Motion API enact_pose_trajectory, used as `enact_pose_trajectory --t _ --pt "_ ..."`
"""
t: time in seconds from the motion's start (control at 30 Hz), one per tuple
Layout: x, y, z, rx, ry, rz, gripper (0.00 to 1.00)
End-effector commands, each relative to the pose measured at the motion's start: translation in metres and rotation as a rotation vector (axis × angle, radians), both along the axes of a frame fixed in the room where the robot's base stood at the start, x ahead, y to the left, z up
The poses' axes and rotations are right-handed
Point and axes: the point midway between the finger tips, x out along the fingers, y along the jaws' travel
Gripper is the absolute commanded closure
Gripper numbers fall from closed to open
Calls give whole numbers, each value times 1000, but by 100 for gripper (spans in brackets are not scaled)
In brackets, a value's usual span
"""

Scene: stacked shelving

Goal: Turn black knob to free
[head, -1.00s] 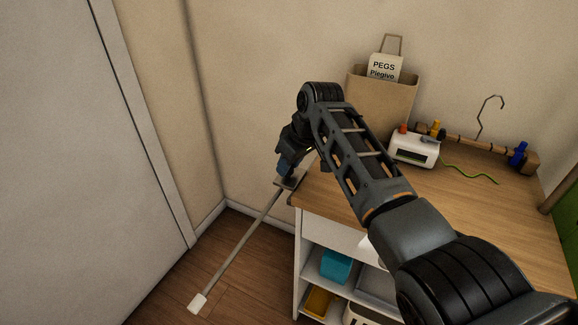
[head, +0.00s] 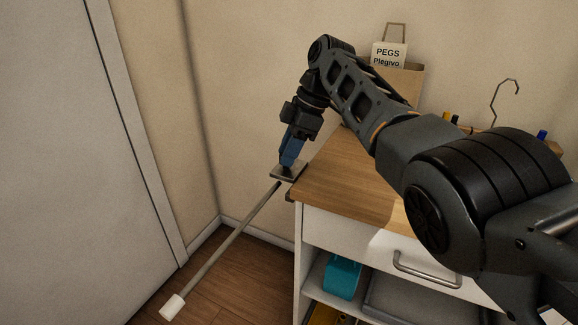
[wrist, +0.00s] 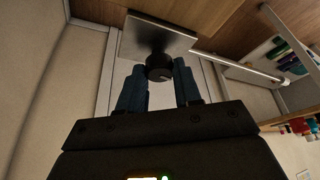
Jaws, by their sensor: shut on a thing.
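The black knob (wrist: 159,72) sits on a flat metal plate (wrist: 140,38) in the wrist view. In the head view the plate (head: 282,174) is at the table's left corner, and the knob is hidden by my fingers. A pale rod (head: 236,234) slants from near the plate down to a white end block (head: 172,307). My gripper (head: 287,163) points down at the plate with its blue fingers. In the wrist view my gripper (wrist: 159,75) has a finger on each side of the knob, shut on it. I cannot read any free marking.
The wooden tabletop (head: 340,180) is right of the plate, above a drawer (head: 345,235) and a shelf with a teal box (head: 342,276). A paper bag with a PEGS card (head: 388,55) and a wire hook (head: 505,95) stand behind my arm.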

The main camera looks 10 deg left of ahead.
Motion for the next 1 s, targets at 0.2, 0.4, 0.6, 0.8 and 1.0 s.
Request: enact_pose_trajectory --t 0.2,0.4,0.6,0.8,1.0 --pt "1 1 -4 1 -1 96 97" --pt "1 1 -3 1 -1 157 97" --pt "1 1 -1 0 0 197 97" --pt "1 1 0 0 -1 216 97" --pt "1 1 0 0 0 223 97"
